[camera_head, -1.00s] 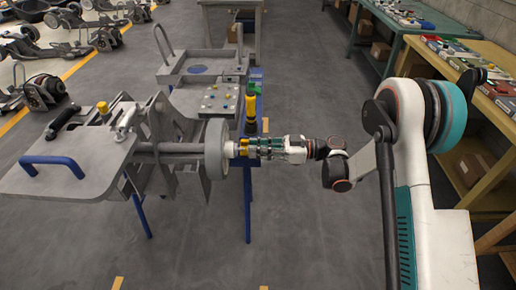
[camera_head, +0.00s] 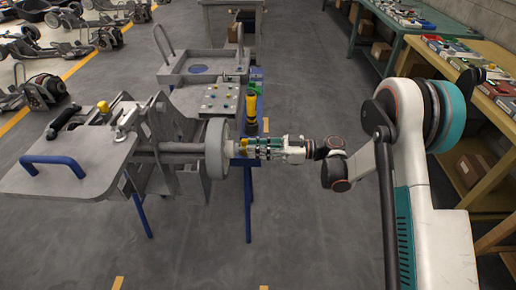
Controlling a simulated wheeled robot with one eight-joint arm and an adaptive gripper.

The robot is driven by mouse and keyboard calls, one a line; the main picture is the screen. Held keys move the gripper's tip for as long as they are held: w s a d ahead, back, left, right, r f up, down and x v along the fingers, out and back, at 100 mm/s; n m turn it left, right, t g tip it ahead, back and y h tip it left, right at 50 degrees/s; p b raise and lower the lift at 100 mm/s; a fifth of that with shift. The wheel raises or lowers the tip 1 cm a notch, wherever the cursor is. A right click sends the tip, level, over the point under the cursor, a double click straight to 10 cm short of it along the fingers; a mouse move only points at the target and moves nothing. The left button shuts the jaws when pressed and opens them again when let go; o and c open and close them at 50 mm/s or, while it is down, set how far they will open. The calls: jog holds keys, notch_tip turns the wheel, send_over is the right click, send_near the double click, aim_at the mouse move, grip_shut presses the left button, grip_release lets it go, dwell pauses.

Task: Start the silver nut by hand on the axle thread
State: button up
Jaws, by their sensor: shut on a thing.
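The grey chassis fixture stands at the left with a horizontal axle (camera_head: 178,147) running to the right. A grey wheel (camera_head: 215,148) sits on the axle's right end. My gripper (camera_head: 245,148) reaches in from the right, level with the axle, with its fingertips close to the wheel's outer face. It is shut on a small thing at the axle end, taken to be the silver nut. The fingers hide the nut and the thread, so I cannot tell how they engage.
A yellow-and-black tool (camera_head: 251,106) stands upright just behind my gripper. A plate with small fasteners (camera_head: 221,98) and a grey tray (camera_head: 204,68) lie behind the wheel. A blue handle (camera_head: 52,163) is at the left. The floor in front is clear.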

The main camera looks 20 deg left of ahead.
jog(key=shift+x, duration=1.05)
dwell(0.4)
jog(key=m, duration=0.3)
jog(key=shift+m, duration=0.3)
jog(key=shift+w+m, duration=0.1)
jog(key=shift+m, duration=0.6)
jog(key=shift+m, duration=1.1)
jog(key=m, duration=0.3)
jog(key=shift+a, duration=0.1)
